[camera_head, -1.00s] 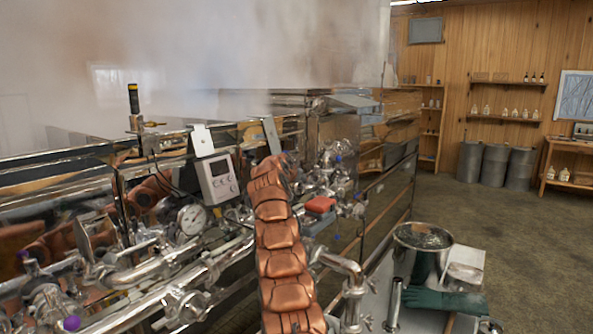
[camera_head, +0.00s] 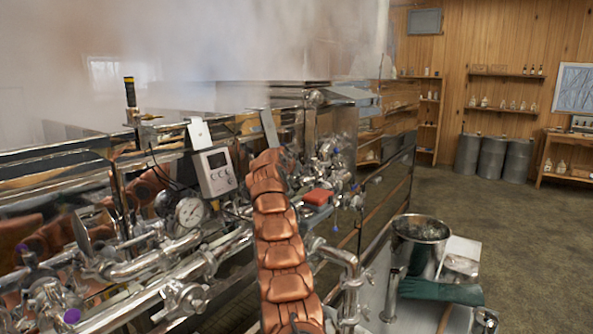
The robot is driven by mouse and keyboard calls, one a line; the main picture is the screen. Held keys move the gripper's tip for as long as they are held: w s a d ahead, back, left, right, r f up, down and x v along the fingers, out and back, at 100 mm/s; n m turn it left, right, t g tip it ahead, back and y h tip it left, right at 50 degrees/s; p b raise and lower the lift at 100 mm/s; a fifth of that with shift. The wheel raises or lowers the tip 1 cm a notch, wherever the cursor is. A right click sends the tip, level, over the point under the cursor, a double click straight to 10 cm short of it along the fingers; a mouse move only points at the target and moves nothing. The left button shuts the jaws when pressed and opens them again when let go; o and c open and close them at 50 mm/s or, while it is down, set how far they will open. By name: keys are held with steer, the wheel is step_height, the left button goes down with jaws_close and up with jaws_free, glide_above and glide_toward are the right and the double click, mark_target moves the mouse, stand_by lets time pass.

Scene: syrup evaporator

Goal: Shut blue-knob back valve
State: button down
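Small blue knobs show among the steel valves and pipes right of centre: an upper one (camera_head: 337,150), one farther right (camera_head: 354,187) and a lower one (camera_head: 335,229). They are too small to tell which belongs to the back valve or whether it is open. My copper-coloured segmented arm (camera_head: 280,240) rises from the bottom centre towards the pipework, left of these knobs. My gripper is not visible; the far end of the arm hides what lies beyond it.
Purple knobs (camera_head: 72,316) sit on the pipes at lower left. A dial gauge (camera_head: 189,211), a digital controller (camera_head: 215,171) and a red block (camera_head: 318,197) are near my arm. A steel pot (camera_head: 421,229) and green gloves (camera_head: 440,292) lie right. Floor is clear beyond.

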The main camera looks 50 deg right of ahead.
steer(key=s+n+t, duration=0.1)
steer(key=s+n+t+y, duration=0.1)
steer(key=s+n+t, duration=0.1)
steer(key=shift+s+d+p, duration=0.1)
steer(key=shift+d+p, duration=0.2)
steer(key=shift+d, duration=0.05)
stand_by(0.8)
